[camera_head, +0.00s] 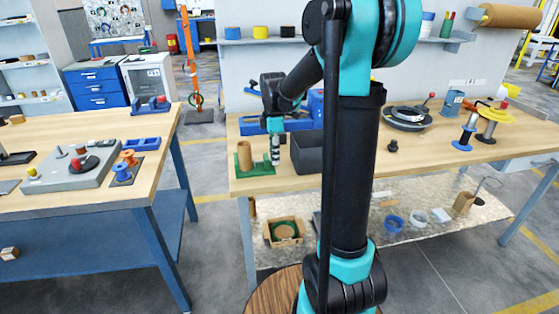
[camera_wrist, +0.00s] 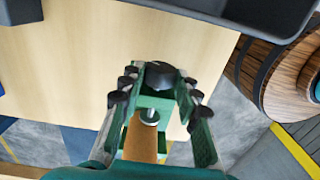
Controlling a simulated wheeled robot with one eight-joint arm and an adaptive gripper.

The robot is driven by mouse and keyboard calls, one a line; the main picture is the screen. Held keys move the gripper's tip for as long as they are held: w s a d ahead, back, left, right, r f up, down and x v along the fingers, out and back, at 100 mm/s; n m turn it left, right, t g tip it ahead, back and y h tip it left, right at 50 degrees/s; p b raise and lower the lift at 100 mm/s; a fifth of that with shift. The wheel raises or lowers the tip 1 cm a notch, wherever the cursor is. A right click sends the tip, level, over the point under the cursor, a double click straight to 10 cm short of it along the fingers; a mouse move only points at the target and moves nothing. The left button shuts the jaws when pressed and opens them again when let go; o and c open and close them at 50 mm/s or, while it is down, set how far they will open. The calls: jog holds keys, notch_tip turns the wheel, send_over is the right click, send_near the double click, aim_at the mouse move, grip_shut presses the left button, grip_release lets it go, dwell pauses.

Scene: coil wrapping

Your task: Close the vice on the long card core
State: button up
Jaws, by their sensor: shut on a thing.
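The green vice (camera_head: 254,171) stands at the left front corner of the right-hand workbench, and it also shows in the wrist view (camera_wrist: 150,103). The brown card core (camera_head: 244,156) stands upright at the vice; in the wrist view the core (camera_wrist: 141,138) is at the bottom middle, close to the silver screw end. My gripper (camera_head: 275,160) is low beside the vice, on its right. In the wrist view my gripper (camera_wrist: 160,77) has its fingers on both sides of the black round knob (camera_wrist: 161,74) of the vice and is shut on it. The contact points are partly hidden.
A dark grey bin (camera_head: 307,154) stands just right of my gripper. Blue trays (camera_head: 287,126) lie behind. The bench's front edge is close to the vice. Bare benchtop lies right of the bin.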

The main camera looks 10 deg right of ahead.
jog(key=shift+w+g, duration=0.3)
jog(key=shift+g, duration=0.6)
jog(key=shift+w+f+g, duration=0.1)
jog(key=shift+g, duration=0.8)
jog(key=o, duration=0.7)
